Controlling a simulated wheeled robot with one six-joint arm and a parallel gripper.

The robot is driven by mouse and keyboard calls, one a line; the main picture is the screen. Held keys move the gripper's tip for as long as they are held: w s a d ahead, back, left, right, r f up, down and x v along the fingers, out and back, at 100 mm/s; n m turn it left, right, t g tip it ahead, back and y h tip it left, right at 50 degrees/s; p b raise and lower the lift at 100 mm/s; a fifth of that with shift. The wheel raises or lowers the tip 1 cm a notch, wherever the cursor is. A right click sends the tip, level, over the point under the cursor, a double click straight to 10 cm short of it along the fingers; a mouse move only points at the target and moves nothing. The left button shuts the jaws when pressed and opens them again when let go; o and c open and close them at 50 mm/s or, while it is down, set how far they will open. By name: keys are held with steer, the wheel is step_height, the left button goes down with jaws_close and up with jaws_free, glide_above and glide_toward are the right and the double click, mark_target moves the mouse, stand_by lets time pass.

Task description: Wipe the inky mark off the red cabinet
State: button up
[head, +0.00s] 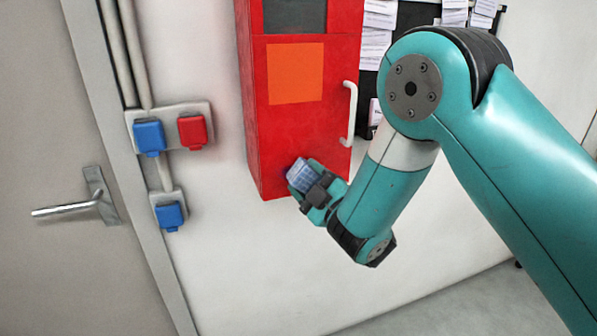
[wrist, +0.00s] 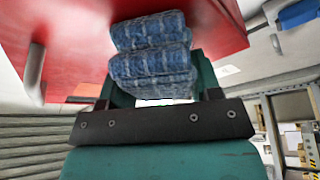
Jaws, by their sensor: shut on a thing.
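The red cabinet (head: 300,130) hangs on the white wall, with an orange square (head: 295,73) on its front and a pale handle (head: 350,115) at its right edge. My gripper (head: 309,184) is at the lower front of the cabinet, shut on a folded blue cloth (head: 299,175). In the wrist view the cloth (wrist: 150,48) sticks out between the fingers towards the red face (wrist: 85,30); I cannot tell whether it touches.
Blue and red socket covers (head: 190,131) are on the wall at left, beside a grey door with a lever handle (head: 75,208). A dark board with papers (head: 378,35) is behind the cabinet at right. The wall below the cabinet is clear.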

mark_target(297, 187)
steer(key=shift+d, duration=0.15)
steer(key=shift+a+f+b, duration=0.15)
steer(key=shift+a+b, duration=0.25)
steer(key=shift+b, duration=0.25)
steer(key=shift+s+a+b, duration=0.25)
steer(key=shift+a+b, duration=0.55)
steer(key=shift+s+a+b, duration=0.15)
steer(key=shift+a+b, duration=0.2)
steer(key=shift+a, duration=0.2)
steer(key=shift+s+a+b, duration=0.25)
steer(key=shift+a+b, duration=0.6)
steer(key=shift+b, duration=0.3)
steer(key=shift+s+a+b, duration=0.25)
steer(key=shift+a+b, duration=0.6)
steer(key=shift+r, duration=0.2)
steer(key=shift+s+f, duration=0.1)
